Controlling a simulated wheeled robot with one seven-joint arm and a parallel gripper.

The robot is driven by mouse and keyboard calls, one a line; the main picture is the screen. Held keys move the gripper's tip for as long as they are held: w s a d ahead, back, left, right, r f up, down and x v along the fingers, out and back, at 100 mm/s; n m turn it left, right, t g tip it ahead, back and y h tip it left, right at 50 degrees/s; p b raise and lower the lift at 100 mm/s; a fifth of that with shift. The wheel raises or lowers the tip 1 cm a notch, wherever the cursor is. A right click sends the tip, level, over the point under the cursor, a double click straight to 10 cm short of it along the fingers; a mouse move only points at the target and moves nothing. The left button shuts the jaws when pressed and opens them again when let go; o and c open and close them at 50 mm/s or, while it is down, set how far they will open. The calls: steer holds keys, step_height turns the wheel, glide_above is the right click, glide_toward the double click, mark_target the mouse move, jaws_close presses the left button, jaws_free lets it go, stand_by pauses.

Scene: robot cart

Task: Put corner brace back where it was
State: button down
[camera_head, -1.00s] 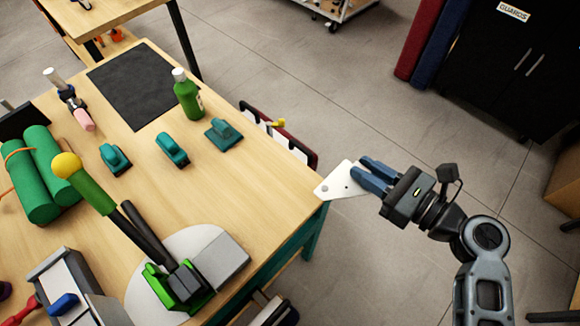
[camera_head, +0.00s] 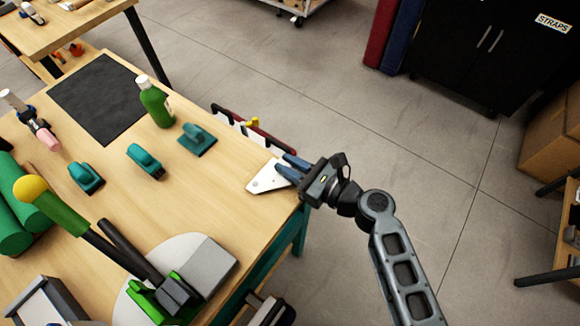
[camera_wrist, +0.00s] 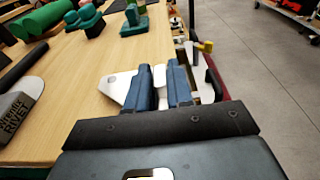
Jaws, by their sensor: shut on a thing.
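The corner brace (camera_head: 267,180) is a flat white plate with small holes, near the right edge of the wooden table (camera_head: 228,205). My gripper (camera_head: 292,170) is shut on it, with blue fingers on the brace's right part. In the wrist view the brace (camera_wrist: 115,88) shows on both sides of the fingers (camera_wrist: 165,85), over the table's edge. I cannot tell whether it touches the tabletop. The fingers hide its middle.
Teal sanders, one of them a teal block tool (camera_head: 197,139), and a green bottle (camera_head: 155,101) stand beyond the brace. A black mat (camera_head: 98,97) lies at the back. A grey block (camera_head: 208,268) and green-handled tool are nearer. A rack with a yellow item (camera_head: 252,122) hangs at the table's side.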

steer(key=shift+f, duration=0.35)
steer(key=shift+f, duration=0.1)
steer(key=c, duration=1)
jaws_free()
steer(key=shift+s+d, duration=0.1)
steer(key=shift+d, duration=0.1)
steer(key=v, duration=1.1)
steer(key=shift+s+d, duration=0.25)
